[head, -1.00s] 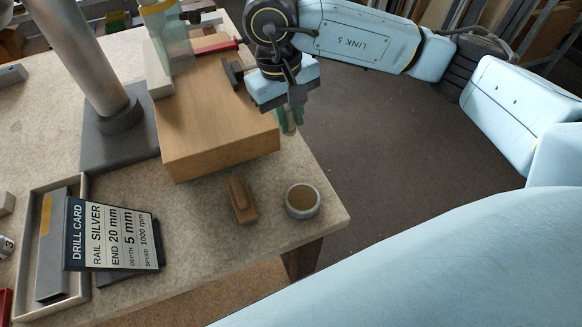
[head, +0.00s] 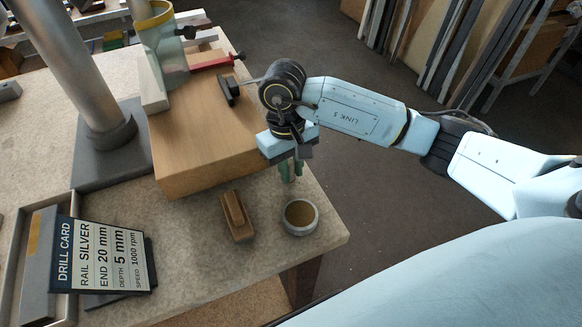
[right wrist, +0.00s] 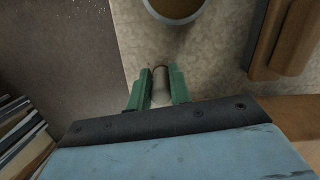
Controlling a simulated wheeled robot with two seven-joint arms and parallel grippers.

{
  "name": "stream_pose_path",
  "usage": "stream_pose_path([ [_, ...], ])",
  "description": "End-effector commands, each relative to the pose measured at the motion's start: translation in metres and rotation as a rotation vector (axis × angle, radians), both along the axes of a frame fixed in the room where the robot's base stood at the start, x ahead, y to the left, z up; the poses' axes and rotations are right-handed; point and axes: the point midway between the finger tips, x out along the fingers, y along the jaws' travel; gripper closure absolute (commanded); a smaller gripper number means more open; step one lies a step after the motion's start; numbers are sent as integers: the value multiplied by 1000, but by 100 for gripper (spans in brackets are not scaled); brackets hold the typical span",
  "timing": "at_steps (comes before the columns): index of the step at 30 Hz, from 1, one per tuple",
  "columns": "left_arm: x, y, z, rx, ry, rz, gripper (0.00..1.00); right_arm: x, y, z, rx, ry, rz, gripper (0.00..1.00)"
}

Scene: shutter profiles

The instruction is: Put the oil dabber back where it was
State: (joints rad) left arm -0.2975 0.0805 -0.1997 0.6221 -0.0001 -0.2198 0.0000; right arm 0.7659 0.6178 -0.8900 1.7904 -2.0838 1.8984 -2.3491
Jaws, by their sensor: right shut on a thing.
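My right gripper (head: 290,172) is above the bench near its right edge, just behind the round tin (head: 300,217). Its green fingers are shut on a short pale cylinder, which I take to be the oil dabber (right wrist: 160,84); its lower end is hard to make out. The tin is open, with a grey rim and a brown inside. In the right wrist view the tin (right wrist: 176,14) is at the top, apart from the fingers. My left gripper is not in view.
A small wooden block (head: 237,216) lies left of the tin. A large wooden block (head: 205,140) stands behind it, close to my gripper. A drill card (head: 103,255) stands by a tray (head: 66,308) at left. The bench's right edge (head: 335,215) is near.

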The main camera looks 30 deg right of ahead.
Motion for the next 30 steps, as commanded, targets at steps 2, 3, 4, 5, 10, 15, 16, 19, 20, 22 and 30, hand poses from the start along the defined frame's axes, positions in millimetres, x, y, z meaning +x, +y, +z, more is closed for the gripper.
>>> stream_pose_path([
  [2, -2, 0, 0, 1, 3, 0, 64, 0, 0, -2, 1, -2, 1, 100],
  [3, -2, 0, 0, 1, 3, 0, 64, 1, 0, -2, 1, -3, 1, 100],
  [4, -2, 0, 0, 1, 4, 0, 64, 1, 0, -2, 1, -3, 1, 100],
  [5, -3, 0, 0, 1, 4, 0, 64, 1, 0, -2, 1, -3, 1, 100],
  [10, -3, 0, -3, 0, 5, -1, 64, 1, 0, -4, 0, -3, 1, 100],
  [15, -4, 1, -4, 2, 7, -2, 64, 0, 0, -5, 0, -2, 1, 69],
  [16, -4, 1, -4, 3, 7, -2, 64, 0, 0, -4, 0, -2, 1, 65],
  [19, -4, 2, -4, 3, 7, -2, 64, 0, 0, -4, 0, -2, 1, 58],
  [20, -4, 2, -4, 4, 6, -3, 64, 0, 0, -4, 0, -2, 1, 58],
  [22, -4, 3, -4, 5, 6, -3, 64, 0, 0, -4, 0, -2, 1, 58],
  [30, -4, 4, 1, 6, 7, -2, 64, 1, 0, 3, 2, -5, 1, 58],
])
